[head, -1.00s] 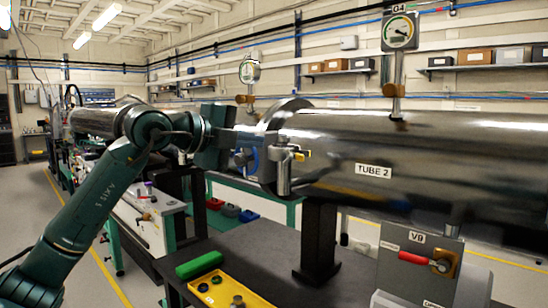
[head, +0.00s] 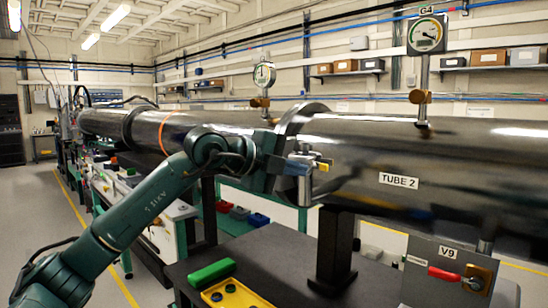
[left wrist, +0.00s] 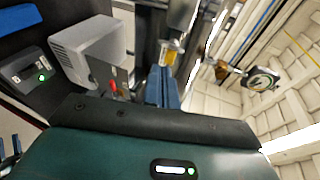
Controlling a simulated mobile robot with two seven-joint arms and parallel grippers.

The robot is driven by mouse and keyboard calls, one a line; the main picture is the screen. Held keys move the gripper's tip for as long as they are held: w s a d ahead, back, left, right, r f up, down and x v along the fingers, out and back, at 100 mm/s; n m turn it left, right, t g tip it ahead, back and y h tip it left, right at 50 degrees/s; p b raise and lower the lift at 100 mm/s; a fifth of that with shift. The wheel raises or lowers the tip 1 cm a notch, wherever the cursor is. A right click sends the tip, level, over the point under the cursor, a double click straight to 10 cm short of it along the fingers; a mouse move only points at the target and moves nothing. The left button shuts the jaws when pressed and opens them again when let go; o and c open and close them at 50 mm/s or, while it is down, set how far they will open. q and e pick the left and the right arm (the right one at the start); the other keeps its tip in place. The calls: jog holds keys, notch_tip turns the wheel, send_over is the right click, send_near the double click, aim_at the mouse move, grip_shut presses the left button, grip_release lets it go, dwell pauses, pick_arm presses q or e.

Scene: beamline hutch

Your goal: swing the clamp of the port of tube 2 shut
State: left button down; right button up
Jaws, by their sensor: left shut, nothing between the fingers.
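Tube 2 (head: 398,205) is the big shiny metal cylinder at the right of the head view, with a "TUBE 2" label. At its left end is a wide flange. A metal clamp (head: 303,184) with a yellow tab (head: 323,166) is at the near side of this end. The yellow tab also shows in the left wrist view (left wrist: 173,52). My left gripper (head: 297,159) is shut and empty, right beside the clamp. Its blue fingers (left wrist: 164,86) point toward the yellow tab; I cannot tell whether they touch. The gripper hides part of the port. My right gripper is not in view.
Gauge G4 (head: 427,36) stands on the tube, and another gauge (head: 264,75) stands further left. A valve panel V9 (head: 444,262) with a red handle (head: 444,274) is below right. A dark bench (head: 275,257) carries a yellow tray (head: 243,298) and a green object (head: 212,272).

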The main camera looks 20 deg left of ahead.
aim_at(325, 165)
pick_arm(q)
jog(key=w+d, duration=0.1)
jog(key=w+d+p, duration=0.1)
jog(key=w, duration=0.1)
jog(key=shift+w+d, duration=0.1)
jog(key=shift+w, duration=0.25)
jog(key=shift+w+d, duration=1)
jog(key=shift+d, duration=0.15)
jog(key=shift+a, duration=0.15)
